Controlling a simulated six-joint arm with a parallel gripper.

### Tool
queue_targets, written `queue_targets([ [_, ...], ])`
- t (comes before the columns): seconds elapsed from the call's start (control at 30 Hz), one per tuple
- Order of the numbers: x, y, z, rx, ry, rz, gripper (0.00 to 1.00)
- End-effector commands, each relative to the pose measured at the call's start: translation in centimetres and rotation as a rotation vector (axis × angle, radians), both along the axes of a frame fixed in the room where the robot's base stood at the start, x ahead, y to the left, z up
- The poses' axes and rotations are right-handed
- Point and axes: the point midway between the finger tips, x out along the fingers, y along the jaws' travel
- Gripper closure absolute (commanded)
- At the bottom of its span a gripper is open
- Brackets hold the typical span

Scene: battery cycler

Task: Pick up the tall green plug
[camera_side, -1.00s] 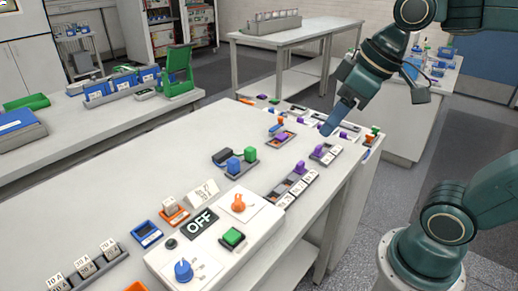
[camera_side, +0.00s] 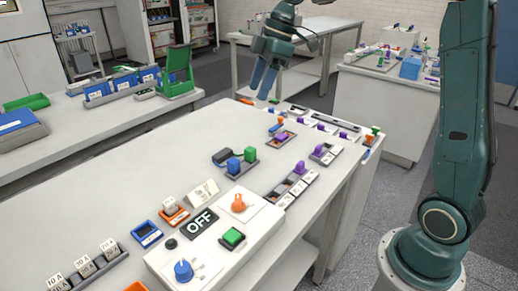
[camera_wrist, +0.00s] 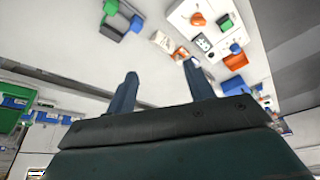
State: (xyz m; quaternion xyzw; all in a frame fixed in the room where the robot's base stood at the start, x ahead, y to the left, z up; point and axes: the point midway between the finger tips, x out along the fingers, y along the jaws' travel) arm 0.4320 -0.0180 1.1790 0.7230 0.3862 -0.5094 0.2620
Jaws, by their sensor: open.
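A green plug (camera_side: 250,154) stands upright in a small dark tray (camera_side: 243,172) near the middle of the bench, beside a blue plug (camera_side: 234,166). A green block, likely the same plug, shows at the top of the wrist view (camera_wrist: 111,6), with a blue block (camera_wrist: 136,23) nearby. A smaller green piece (camera_side: 376,130) sits at the bench's far right corner; I cannot tell which is the tall one. My gripper (camera_side: 265,83) is open and empty, fingers down, above the bench's far end. In the wrist view, its fingers (camera_wrist: 159,70) are apart with nothing between them.
A panel with an OFF sign (camera_side: 200,222), an orange knob (camera_side: 239,203) and a green button (camera_side: 232,237) stands at the front. Purple pieces (camera_side: 300,167) sit in trays along the right edge. The bench's left middle is clear.

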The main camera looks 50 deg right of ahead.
Motion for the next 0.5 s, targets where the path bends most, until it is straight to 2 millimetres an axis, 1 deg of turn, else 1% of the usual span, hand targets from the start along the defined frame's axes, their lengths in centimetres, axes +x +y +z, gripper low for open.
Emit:
queue_targets([
  [0.03, 1.0, -0.7, -0.7, 0.002, 0.004, 0.036, 0.47],
  [0.2, 3.5, -2.8, -2.7, 0.009, 0.005, 0.168, 0.47],
  [0.37, 5.5, -5.0, -5.0, 0.016, 0.001, 0.293, 0.47],
  [0.5, 6.8, -7.0, -7.3, 0.023, -0.005, 0.402, 0.47],
])
